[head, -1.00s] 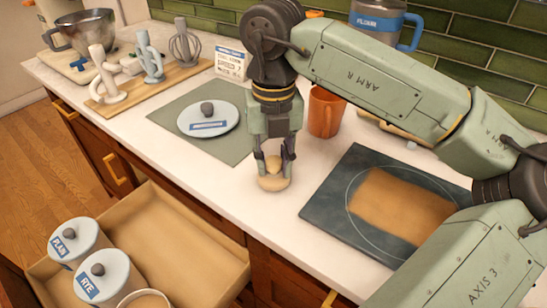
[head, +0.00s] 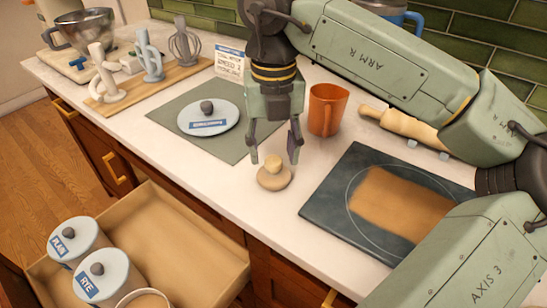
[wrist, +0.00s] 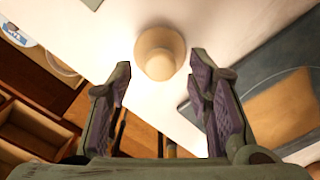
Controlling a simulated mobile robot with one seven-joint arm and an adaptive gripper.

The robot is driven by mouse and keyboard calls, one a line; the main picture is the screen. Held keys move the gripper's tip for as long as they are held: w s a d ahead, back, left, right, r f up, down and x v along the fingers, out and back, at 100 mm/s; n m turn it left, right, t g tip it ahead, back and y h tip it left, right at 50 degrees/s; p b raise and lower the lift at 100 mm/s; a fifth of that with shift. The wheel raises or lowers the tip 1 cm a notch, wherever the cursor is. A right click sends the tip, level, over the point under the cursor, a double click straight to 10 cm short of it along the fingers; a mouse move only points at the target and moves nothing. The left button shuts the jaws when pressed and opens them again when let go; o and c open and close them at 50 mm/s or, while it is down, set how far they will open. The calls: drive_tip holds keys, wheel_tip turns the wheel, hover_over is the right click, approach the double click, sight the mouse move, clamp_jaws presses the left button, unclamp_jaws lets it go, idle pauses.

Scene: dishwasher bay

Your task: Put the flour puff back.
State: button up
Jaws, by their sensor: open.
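The flour puff (head: 274,176), a small tan pad with a round knob on top, sits upright on the white counter. It is left of the dark board and near the counter's front edge. My gripper (head: 274,158) is open above it, with its fingers spread to either side of the knob and not touching it. In the wrist view the puff (wrist: 160,53) lies beyond the fingertips of my gripper (wrist: 162,75), with bare counter around it.
A dark board (head: 325,205) with a tan floury patch lies right. A grey-green mat (head: 170,112) bears a labelled lid (head: 215,113). An open drawer (head: 185,235) holds canisters marked PLAIN (head: 78,240) and RYE (head: 102,275).

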sight(273, 159)
wheel_tip(273, 159, up, 9)
drive_tip(key=shift+r+b, duration=0.2)
drive_tip(key=shift+b, duration=0.2)
